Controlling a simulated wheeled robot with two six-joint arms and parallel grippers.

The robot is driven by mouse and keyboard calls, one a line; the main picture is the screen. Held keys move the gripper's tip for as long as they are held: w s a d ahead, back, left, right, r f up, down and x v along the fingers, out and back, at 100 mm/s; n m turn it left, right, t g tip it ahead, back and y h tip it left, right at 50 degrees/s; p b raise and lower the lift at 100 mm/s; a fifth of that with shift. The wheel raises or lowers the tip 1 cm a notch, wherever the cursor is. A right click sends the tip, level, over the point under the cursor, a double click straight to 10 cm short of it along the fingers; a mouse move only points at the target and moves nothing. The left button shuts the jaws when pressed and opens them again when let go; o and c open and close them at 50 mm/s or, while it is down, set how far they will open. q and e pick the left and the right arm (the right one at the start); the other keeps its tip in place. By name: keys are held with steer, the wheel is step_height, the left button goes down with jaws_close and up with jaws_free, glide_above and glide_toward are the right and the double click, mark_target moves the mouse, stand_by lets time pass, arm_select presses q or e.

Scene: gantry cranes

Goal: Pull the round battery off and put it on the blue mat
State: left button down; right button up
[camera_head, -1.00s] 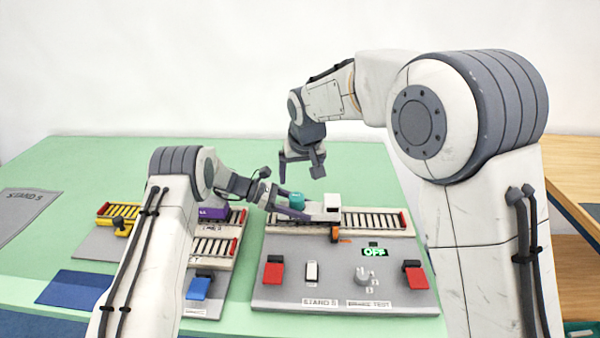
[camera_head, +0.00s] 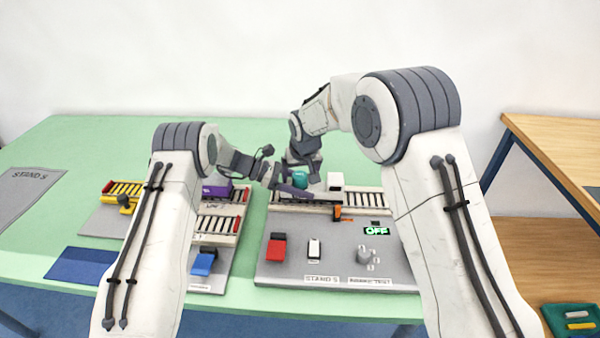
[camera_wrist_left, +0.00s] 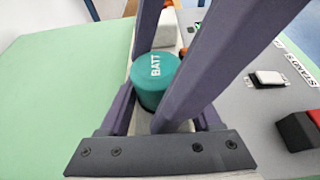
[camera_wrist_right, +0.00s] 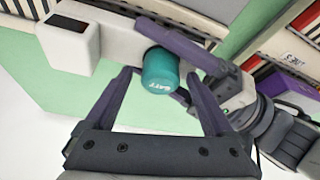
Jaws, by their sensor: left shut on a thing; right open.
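The round battery (camera_head: 300,176) is a teal cylinder marked BATT, seated on a white crane trolley (camera_head: 335,181) on the right stand's rail. It also shows in the left wrist view (camera_wrist_left: 156,82) and right wrist view (camera_wrist_right: 159,72). The blue mat (camera_head: 84,266) lies bare at the table's front left.
The right stand (camera_head: 290,262) carries red and white switches, a grey knob and a green OFF display. A second stand (camera_head: 120,216) with yellow and purple trolleys is left, partly behind my left arm. A wooden shelf unit (camera_head: 560,150) stands at right. The back of the green table is clear.

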mark_target(300, 174)
jaws_close()
steer(key=shift+r, duration=0.2)
stand_by(0.6)
steer(key=shift+r, duration=0.95)
steer(key=shift+r, duration=0.1)
steer(key=shift+r, duration=1.9)
arm_select(q)
jaws_free()
